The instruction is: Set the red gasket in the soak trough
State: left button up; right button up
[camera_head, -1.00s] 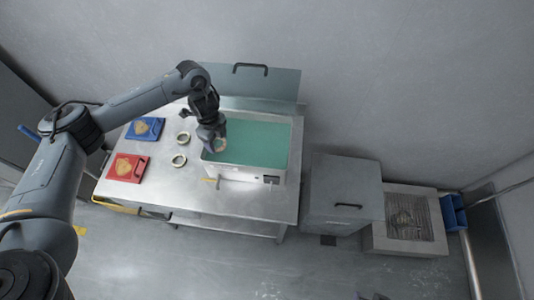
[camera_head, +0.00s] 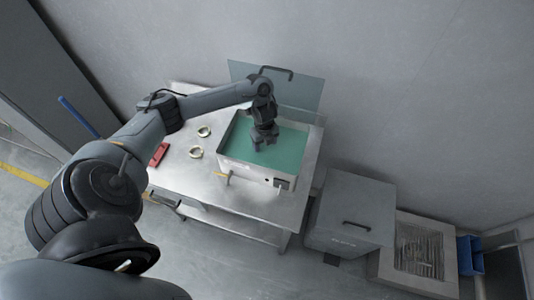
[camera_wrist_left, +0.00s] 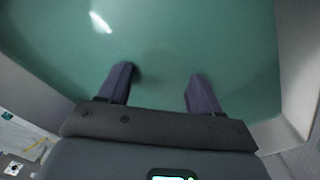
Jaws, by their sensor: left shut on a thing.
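The soak trough (camera_head: 240,168) is a pale metal box on the steel table, filled with green liquid; its lid stands open behind it. My left gripper (camera_head: 263,148) points down over the liquid, near the trough's middle. In the left wrist view its two fingers (camera_wrist_left: 160,88) stand apart against the green, gripping across that width. The red gasket itself cannot be made out between them in either view now. Two pale rings, one farther back (camera_head: 205,131) and one nearer (camera_head: 196,152), lie on the table left of the trough. My right gripper is out of view.
The steel table (camera_head: 225,193) has free room in front of the trough. A red tray (camera_head: 158,154) is partly hidden by my left arm. The trough's raised lid (camera_head: 305,95) stands behind. A grey cabinet (camera_head: 350,215) and a basin (camera_head: 420,250) stand to the right.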

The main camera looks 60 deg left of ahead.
aim_at(265, 151)
pick_arm(q)
jog(key=shift+f, duration=2.35)
jog(key=shift+f, duration=0.15)
jog(key=o, duration=1)
jog(key=shift+w+r, duration=0.1)
jog(key=shift+r, duration=0.55)
notch_tip(265, 151, up, 11)
jog(key=p, duration=0.2)
jog(key=shift+p, duration=0.4)
